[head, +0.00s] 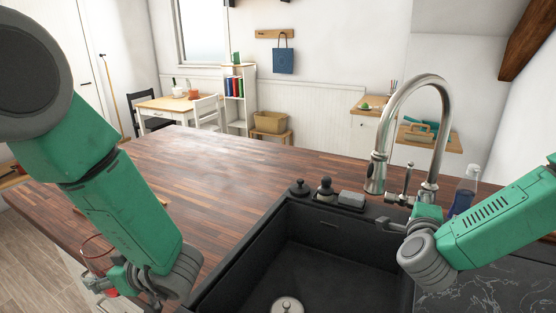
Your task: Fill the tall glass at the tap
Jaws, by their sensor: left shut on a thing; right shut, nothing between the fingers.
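The tap (441,120) is a tall brushed-metal gooseneck behind the black sink (320,262). Its spout head (375,176) points down over the sink's back right. An upright lever (407,184) stands beside the tap. My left gripper (103,281) is low at the left, outside the sink, shut on what looks like the tall glass (97,246). Only a thin reddish rim of it shows clearly; the rest is see-through or hidden by the gripper. My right gripper (388,225) is shut and empty, just below the lever and the tap base. No water stream is visible.
Dark knobs (325,187) and a grey block (351,198) sit on the sink's back rim. A clear-topped blue bottle (464,191) stands right of the tap, close to my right arm. The wooden worktop (200,170) behind and left is largely clear.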

